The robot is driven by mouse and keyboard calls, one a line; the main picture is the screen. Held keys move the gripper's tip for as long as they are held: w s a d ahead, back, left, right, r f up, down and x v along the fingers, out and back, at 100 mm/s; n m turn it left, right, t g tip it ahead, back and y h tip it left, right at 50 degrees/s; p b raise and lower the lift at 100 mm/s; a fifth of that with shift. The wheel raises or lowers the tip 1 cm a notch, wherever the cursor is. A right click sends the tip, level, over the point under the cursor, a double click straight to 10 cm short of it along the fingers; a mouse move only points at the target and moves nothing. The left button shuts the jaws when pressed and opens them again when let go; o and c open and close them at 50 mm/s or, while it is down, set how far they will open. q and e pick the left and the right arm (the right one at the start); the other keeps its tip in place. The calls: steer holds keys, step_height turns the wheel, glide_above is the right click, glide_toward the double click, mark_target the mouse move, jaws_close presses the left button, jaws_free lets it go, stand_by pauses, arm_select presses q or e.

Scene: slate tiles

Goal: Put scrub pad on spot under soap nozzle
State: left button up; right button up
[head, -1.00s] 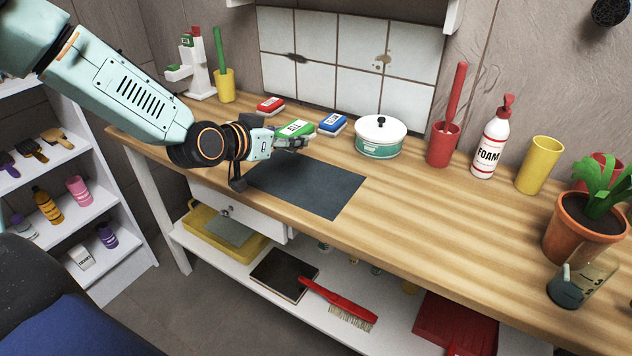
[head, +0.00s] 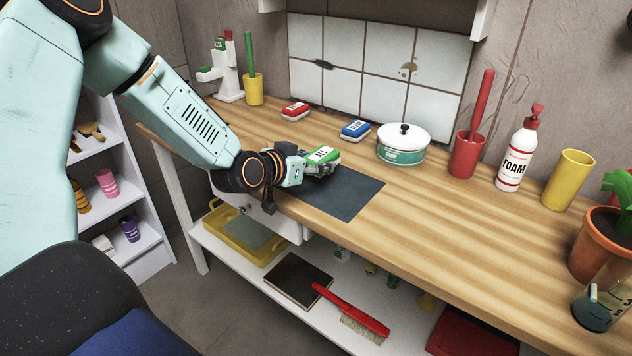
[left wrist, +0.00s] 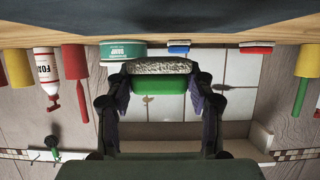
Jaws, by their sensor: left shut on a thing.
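The scrub pad is green with a white label and a grey rough face. In the head view the pad (head: 323,155) sits at the fingers of my left gripper (head: 318,166), over the dark mat (head: 345,193). In the left wrist view the pad (left wrist: 160,68) is between both fingers of the left gripper (left wrist: 160,95), which is shut on it. A white stand (head: 228,82) with green and red parts is at the back left of the bench. I cannot make out which part is a nozzle, or a marked spot under it. My right gripper is out of view.
A red pad (head: 295,111) and a blue pad (head: 355,130) lie behind the mat. A yellow cup (head: 253,89) is beside the stand. A lidded pot (head: 403,145), red cup (head: 467,154) and foam bottle (head: 515,155) stand to the right.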

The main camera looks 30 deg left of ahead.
mark_target(314, 185)
arm_select(q)
steer(key=shift+s+d+f, duration=0.1)
steer(key=shift+d+f, duration=0.05)
steer(key=shift+f, duration=0.2)
steer(key=shift+s+f+b, duration=0.15)
steer(key=shift+f+b, duration=0.25)
steer(key=shift+f, duration=0.15)
steer(key=shift+s+f+b, duration=0.15)
steer(key=shift+f+b, duration=0.25)
steer(key=shift+f, duration=0.15)
steer(key=shift+w+f, duration=0.1)
steer(key=shift+f, duration=0.15)
steer(key=shift+w, duration=0.2)
steer(key=shift+s+f, duration=0.15)
steer(key=shift+s, duration=0.05)
steer(key=o, duration=1)
steer(key=shift+w+f, duration=0.1)
steer(key=shift+w, duration=0.05)
steer(key=shift+o, duration=0.2)
